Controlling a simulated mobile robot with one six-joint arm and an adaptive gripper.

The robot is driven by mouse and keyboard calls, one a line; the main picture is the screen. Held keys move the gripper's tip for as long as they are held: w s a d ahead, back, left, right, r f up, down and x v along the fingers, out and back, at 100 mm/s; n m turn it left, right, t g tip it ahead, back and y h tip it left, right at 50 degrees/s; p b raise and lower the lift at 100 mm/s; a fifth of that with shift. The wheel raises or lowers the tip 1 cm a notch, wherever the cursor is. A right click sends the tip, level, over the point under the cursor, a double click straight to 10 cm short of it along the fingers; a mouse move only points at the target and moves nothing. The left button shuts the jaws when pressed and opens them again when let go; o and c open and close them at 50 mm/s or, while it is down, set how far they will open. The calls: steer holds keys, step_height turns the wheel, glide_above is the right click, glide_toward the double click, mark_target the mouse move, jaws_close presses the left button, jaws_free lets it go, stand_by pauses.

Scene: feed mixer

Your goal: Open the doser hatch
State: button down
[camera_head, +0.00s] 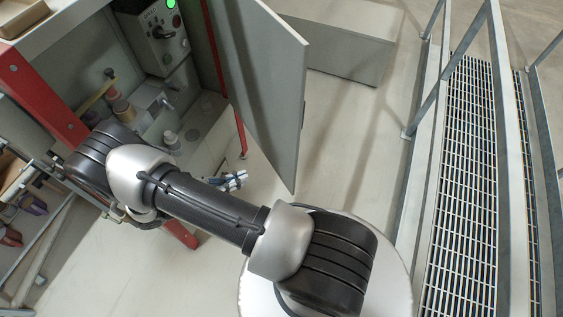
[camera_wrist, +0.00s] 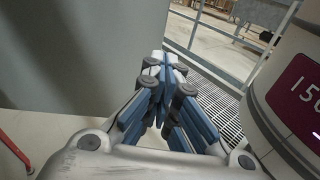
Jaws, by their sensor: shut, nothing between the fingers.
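The doser hatch (camera_head: 268,95) is a flat grey door panel at the top centre of the head view. It stands swung out from the red-framed cabinet, and the inside is exposed. A large grey panel, apparently the hatch (camera_wrist: 80,50), also fills the left of the wrist view. My gripper (camera_head: 240,178) is small in the head view, near the floor, left of the hatch's lower corner. In the wrist view its blue-padded fingers (camera_wrist: 165,62) are together and empty, beside the panel. I cannot tell whether they touch it.
Inside the cabinet are a control box (camera_head: 160,35) with a green light and several fittings. A grey block (camera_head: 345,45) stands behind the hatch. A railed grating walkway (camera_head: 465,170) runs along the right. Floor (camera_head: 355,165) between hatch and walkway is clear.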

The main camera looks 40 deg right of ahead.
step_height(320, 180, down, 3)
steer(key=n+h, duration=0.1)
steer(key=b, duration=0.2)
glide_toward(292, 160)
steer(key=shift+n+t, duration=0.3)
steer(key=shift+t, duration=0.1)
steer(key=x, duration=0.6)
steer(key=shift+s+d+r, duration=0.1)
steer(key=shift+s+d, duration=0.25)
steer(key=shift+s, duration=0.05)
steer(key=shift+h, duration=0.3)
